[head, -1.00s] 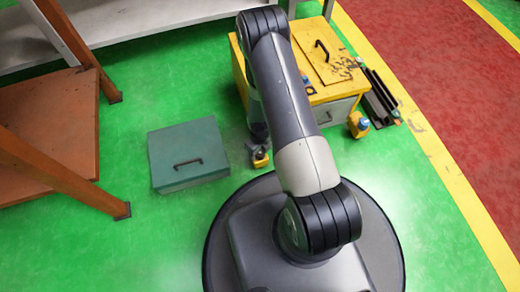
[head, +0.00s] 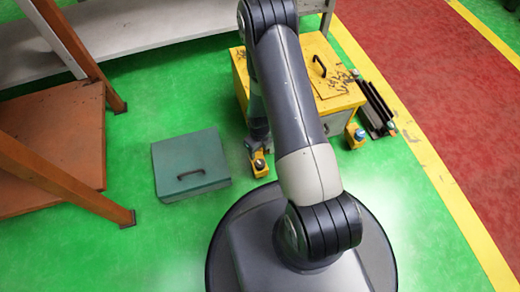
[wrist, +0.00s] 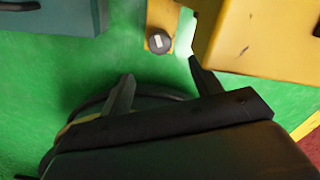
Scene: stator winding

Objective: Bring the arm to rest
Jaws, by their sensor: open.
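My arm (head: 290,85) rises from my round base, bends at an elbow at the top of the head view and folds back down. My gripper (wrist: 160,69) shows in the wrist view with its two fingers spread apart and nothing between them. It points over green floor. A small yellow block with a dark round knob (wrist: 159,42) lies beyond the fingertips, apart from them. In the head view the fingers are hidden or too small to make out.
A yellow cabinet (head: 335,90) stands behind my arm. A teal box (head: 190,165) sits on the floor to the left. An orange-brown frame (head: 60,150) stands farther left. Another small yellow item (head: 355,137) and dark bars (head: 375,105) lie right.

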